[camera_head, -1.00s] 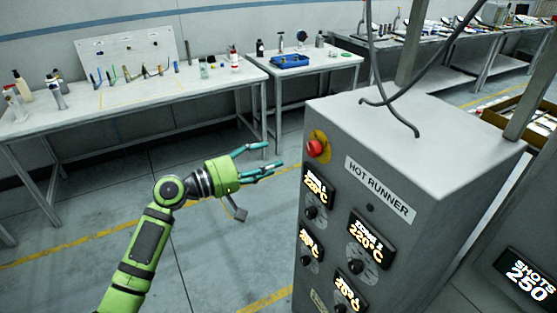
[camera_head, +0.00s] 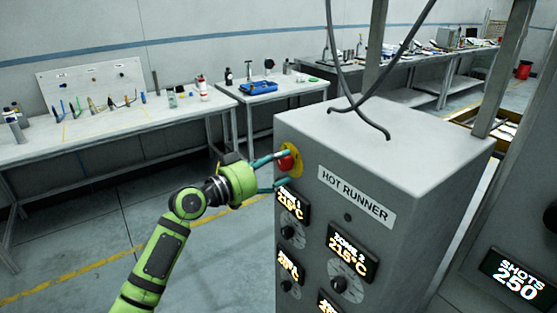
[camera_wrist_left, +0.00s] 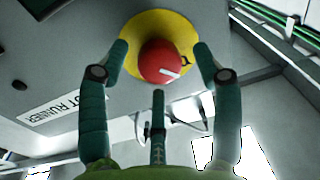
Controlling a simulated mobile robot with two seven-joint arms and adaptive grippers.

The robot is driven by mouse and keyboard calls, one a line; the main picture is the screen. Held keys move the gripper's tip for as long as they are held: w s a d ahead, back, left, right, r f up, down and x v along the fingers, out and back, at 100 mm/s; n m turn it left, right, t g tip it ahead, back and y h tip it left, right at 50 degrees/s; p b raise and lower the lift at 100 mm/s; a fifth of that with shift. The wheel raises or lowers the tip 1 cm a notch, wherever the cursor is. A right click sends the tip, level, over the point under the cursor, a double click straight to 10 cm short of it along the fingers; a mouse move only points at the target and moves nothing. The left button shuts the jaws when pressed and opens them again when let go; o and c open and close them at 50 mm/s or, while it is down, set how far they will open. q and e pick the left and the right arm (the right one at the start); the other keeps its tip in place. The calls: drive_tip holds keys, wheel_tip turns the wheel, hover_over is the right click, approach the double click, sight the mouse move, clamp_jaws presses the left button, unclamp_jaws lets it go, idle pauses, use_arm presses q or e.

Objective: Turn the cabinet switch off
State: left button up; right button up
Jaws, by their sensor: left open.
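The grey hot runner cabinet (camera_head: 400,140) stands right of centre in the head view. Its switch is a red knob (camera_head: 286,161) on a yellow round plate (camera_head: 293,147), at the upper left of the cabinet's front. In the left wrist view the red knob (camera_wrist_left: 161,62) has a white mark and sits in front of the yellow plate (camera_wrist_left: 146,28). My left gripper (camera_head: 277,172) is open, its teal fingers reaching to the knob. In the wrist view its fingers (camera_wrist_left: 160,62) are spread on either side of the knob, apart from it. My right gripper is not in view.
Below the knob are several zone displays (camera_head: 352,252) with dials. Dark cables (camera_head: 365,110) hang over the cabinet top. A workbench (camera_head: 110,125) with bottles and tools stands behind at the left, and a smaller table (camera_head: 280,90) holds a blue tray (camera_head: 256,88).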

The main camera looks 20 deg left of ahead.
use_arm(q)
drive_tip(key=shift+w+d, duration=0.2)
drive_tip(key=shift+w, duration=0.1)
drive_tip(key=c, duration=1.1)
drive_tip(key=shift+c, duration=0.2)
drive_tip(key=shift+n, duration=0.6)
drive_tip(key=o, duration=1.1)
drive_tip(key=shift+o, duration=0.2)
